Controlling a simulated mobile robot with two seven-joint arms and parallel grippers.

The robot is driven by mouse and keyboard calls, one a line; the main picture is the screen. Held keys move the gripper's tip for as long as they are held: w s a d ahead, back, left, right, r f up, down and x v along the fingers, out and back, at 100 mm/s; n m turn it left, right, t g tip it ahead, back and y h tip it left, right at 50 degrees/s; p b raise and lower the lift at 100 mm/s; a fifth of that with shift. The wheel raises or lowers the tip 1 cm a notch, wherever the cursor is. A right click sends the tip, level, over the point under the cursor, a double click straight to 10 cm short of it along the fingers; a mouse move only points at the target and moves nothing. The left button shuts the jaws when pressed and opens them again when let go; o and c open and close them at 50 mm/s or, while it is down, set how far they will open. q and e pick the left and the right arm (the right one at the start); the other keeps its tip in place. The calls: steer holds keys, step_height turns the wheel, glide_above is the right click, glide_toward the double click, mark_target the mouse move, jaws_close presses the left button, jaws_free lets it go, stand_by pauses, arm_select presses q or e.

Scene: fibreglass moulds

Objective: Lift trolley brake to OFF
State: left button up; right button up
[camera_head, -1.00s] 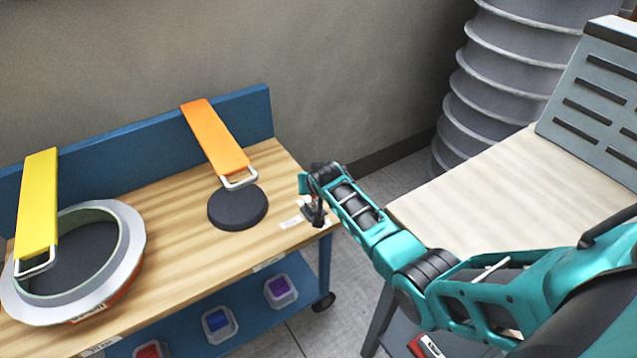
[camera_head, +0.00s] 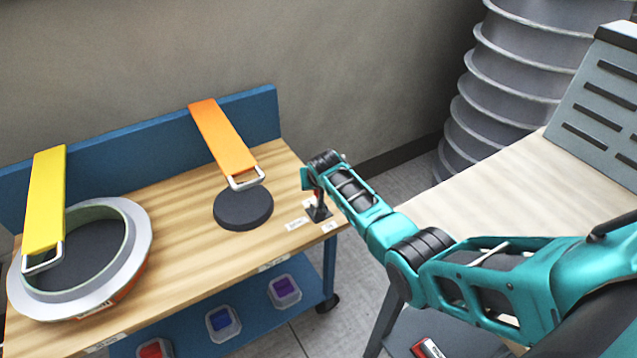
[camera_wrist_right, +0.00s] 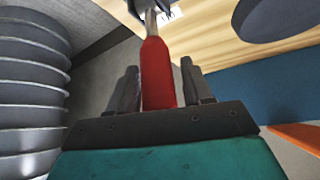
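The trolley brake lever (camera_head: 318,197) has a red handle and a black base at the right end of the wooden trolley top (camera_head: 180,220). In the right wrist view the red handle (camera_wrist_right: 158,75) lies between the two dark fingers of my right gripper (camera_wrist_right: 160,85). The left finger is against or very close to it, and a narrow gap shows at the right finger. In the head view my right gripper (camera_head: 310,180) is at the lever and partly hides it. A small white label (camera_head: 296,223) lies beside the lever base. My left gripper is not in view.
A round mould with a grey rim (camera_head: 140,225) and a dark disc (camera_head: 243,208) lie on the trolley. Yellow (camera_head: 45,200) and orange (camera_head: 222,138) straps lean over them. A pale worktop (camera_head: 500,185) and a ribbed grey duct (camera_head: 510,80) stand at right.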

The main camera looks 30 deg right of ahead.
steer(key=shift+o, duration=0.4)
steer(key=shift+s, duration=0.1)
steer(key=shift+s+r, duration=0.15)
steer(key=shift+r, duration=0.1)
steer(key=p+v, duration=0.3)
steer(key=v, duration=0.9)
steer(key=shift+p, duration=0.4)
steer(key=shift+s+a, duration=0.1)
steer(key=shift+a, duration=0.05)
